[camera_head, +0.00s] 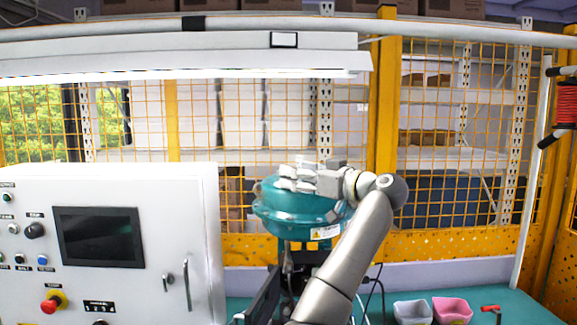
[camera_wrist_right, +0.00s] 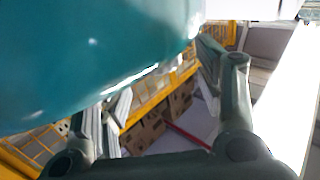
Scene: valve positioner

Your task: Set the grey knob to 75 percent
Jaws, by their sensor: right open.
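A round teal valve actuator (camera_head: 300,215) stands right of the white control cabinet. My right arm reaches up from the lower middle. My right gripper (camera_head: 292,178) is at the top of the actuator, its fingers pointing left. In the right wrist view the gripper (camera_wrist_right: 160,95) is open, with nothing seen held between its fingers. The teal casing (camera_wrist_right: 90,60) fills the upper left there, close to the fingers; I cannot tell whether they touch. I cannot make out the grey knob for certain in either view. My left gripper is not in view.
The white control cabinet (camera_head: 185,200) carries a dark screen (camera_head: 98,237), buttons and a red emergency stop (camera_head: 53,302). A grey bin (camera_head: 412,312) and a pink bin (camera_head: 452,310) stand on the green table (camera_head: 520,305). Yellow mesh fencing (camera_head: 455,150) closes the back.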

